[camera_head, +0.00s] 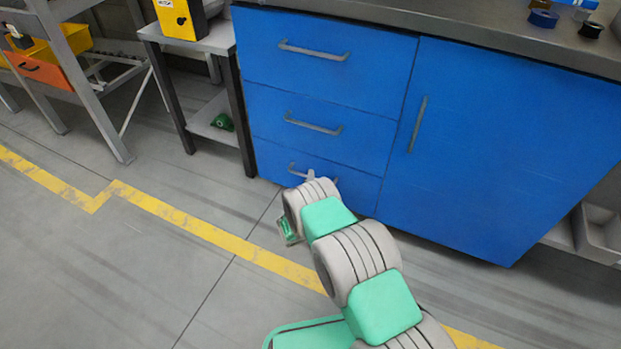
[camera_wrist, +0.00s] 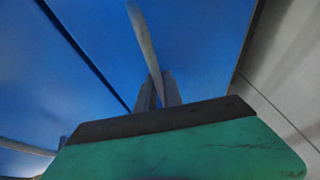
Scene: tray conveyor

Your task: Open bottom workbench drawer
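The bottom drawer (camera_head: 275,165) is the lowest of three blue drawers in the workbench. Its front looks flush with the drawers above. Its grey bar handle (camera_head: 295,169) is partly hidden behind my gripper (camera_head: 311,178) in the head view. In the wrist view, the handle (camera_wrist: 143,40) runs down between the two grey fingers of my gripper (camera_wrist: 158,92). The fingers are close together, one on each side of the bar, with no clear gap. The fingertips are close to the blue front. My wrist hides the right part of the drawer in the head view.
The middle drawer (camera_head: 270,115) and top drawer (camera_head: 260,50) are shut above. A blue cabinet door (camera_head: 500,140) is shut on the right. A small side table (camera_head: 215,42) stands close on the left. The floor (camera_head: 130,260) in front is clear, with a yellow line.

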